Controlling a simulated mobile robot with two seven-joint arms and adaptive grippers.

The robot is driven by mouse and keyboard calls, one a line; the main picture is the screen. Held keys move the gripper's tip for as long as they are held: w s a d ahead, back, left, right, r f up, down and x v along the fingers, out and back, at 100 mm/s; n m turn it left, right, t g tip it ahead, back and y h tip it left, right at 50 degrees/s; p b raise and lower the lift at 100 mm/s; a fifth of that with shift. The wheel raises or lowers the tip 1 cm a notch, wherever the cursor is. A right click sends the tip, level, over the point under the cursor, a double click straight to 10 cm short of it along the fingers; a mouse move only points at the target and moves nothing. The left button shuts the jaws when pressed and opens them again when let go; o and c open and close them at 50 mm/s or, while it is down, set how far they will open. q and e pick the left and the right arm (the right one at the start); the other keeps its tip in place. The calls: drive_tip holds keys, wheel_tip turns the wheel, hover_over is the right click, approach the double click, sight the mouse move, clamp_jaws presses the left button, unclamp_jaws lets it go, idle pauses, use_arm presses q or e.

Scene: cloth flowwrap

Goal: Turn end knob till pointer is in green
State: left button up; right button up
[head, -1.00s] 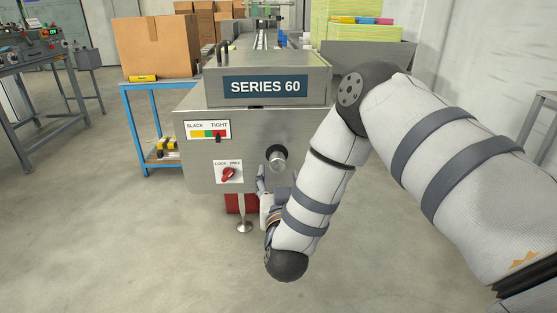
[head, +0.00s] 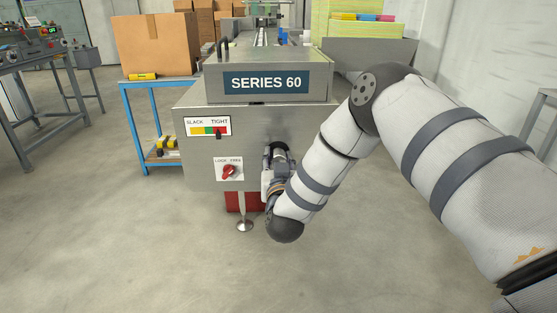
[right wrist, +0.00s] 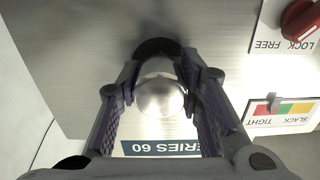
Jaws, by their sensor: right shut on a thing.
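The end knob, a shiny round metal knob (right wrist: 160,97), sits on the machine's front plate. My right gripper (right wrist: 158,80) is shut on it, one finger on each side. In the head view my right gripper (head: 277,158) covers the knob. The tension gauge (head: 207,126) reads SLACK at left and TIGHT at right, with yellow, green and red bands. Its dark pointer (head: 218,134) is in the red, near the green edge. The gauge shows upside down in the right wrist view (right wrist: 283,112). My left gripper is not in view.
A red LOCK/FREE switch (head: 230,171) is on the plate below the gauge, left of my right gripper. The SERIES 60 housing (head: 268,82) juts out above. A blue-framed table (head: 130,86) with a cardboard box (head: 157,46) stands at left. The floor in front is clear.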

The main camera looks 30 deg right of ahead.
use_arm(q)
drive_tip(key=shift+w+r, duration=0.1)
use_arm(e)
drive_tip(key=n+p, duration=0.1)
drive_tip(key=n, duration=0.2)
drive_tip(key=shift+r, duration=0.2)
drive_tip(key=n+p, duration=0.1)
drive_tip(key=n, duration=0.5)
drive_tip(key=shift+f+n, duration=0.2)
drive_tip(key=shift+n, duration=0.2)
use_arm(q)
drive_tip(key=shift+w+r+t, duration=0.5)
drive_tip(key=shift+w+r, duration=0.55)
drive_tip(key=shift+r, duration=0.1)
use_arm(e)
drive_tip(key=shift+d+n, duration=0.1)
drive_tip(key=shift+n, duration=2.1)
drive_tip(key=o, duration=1.2)
drive_tip(key=shift+s, duration=0.1)
